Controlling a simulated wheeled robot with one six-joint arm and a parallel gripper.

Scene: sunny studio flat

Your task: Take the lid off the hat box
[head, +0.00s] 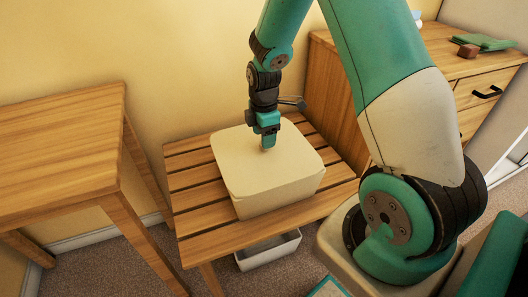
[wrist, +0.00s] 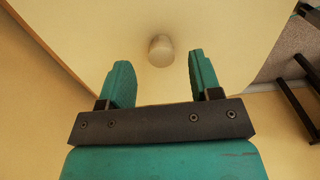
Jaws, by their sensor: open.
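The hat box (head: 282,196) is a cream, rounded square box standing on a slatted wooden bench. Its pale lid (head: 236,160) is on top and covers it. In the wrist view the lid (wrist: 230,28) fills much of the picture, with a small round pale knob (wrist: 161,50) on it. My gripper (head: 267,143) points down over the middle of the lid. In the wrist view my gripper (wrist: 160,68) is open, with one teal finger on each side of the knob in the picture and nothing held. In the head view the gripper mostly hides the knob.
The slatted bench (head: 195,200) stands against the yellow wall. A wooden table (head: 65,130) is at the left. A wooden drawer cabinet (head: 335,105) is behind at the right, with green cloth (head: 485,42) and a reddish block (head: 468,51) on top. A grey bin (head: 268,252) sits below the bench.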

